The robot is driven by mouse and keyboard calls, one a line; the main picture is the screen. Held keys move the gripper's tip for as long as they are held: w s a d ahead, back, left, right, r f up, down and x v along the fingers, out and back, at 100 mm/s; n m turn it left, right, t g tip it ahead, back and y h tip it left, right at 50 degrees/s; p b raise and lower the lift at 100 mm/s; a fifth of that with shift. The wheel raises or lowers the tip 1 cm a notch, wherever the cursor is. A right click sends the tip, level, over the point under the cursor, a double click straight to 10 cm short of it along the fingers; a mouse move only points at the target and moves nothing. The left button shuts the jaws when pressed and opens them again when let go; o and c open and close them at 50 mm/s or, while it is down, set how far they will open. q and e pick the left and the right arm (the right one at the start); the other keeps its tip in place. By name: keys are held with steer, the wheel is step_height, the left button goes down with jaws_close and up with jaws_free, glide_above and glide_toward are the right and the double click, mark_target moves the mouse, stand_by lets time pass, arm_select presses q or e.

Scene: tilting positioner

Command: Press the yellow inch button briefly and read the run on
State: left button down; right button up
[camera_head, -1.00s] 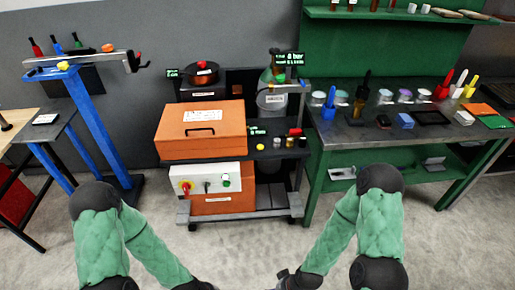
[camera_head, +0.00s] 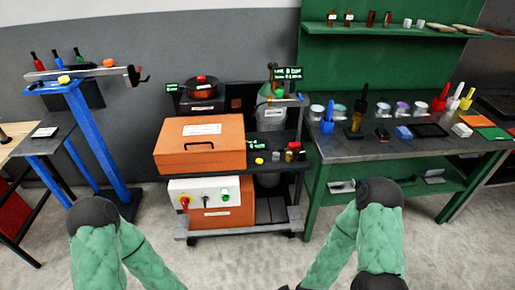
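A small round yellow knob or button (camera_head: 259,160) shows on the cart's dark top, to the right of the orange box. Another yellow piece (camera_head: 64,79) sits on top of the blue stand (camera_head: 95,145) at the left. I cannot tell from this view which one is the inch button. A white panel (camera_head: 205,190) low on the cart carries a red-and-yellow knob, a dark switch and a green button. My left gripper is below the bottom edge of the view. Only a dark sliver of my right gripper (camera_head: 284,288) shows at the bottom edge, well away from the cart.
An orange box (camera_head: 200,146) with a dark handle sits on the cart. Small green-lit displays (camera_head: 287,73) show near a gas bottle; their text is too small to read surely. A green workbench (camera_head: 350,149) with jars and tools stands right. Grey floor in front is clear.

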steer(key=shift+c, duration=0.2)
stand_by(0.3)
jaws_close()
stand_by(1.2)
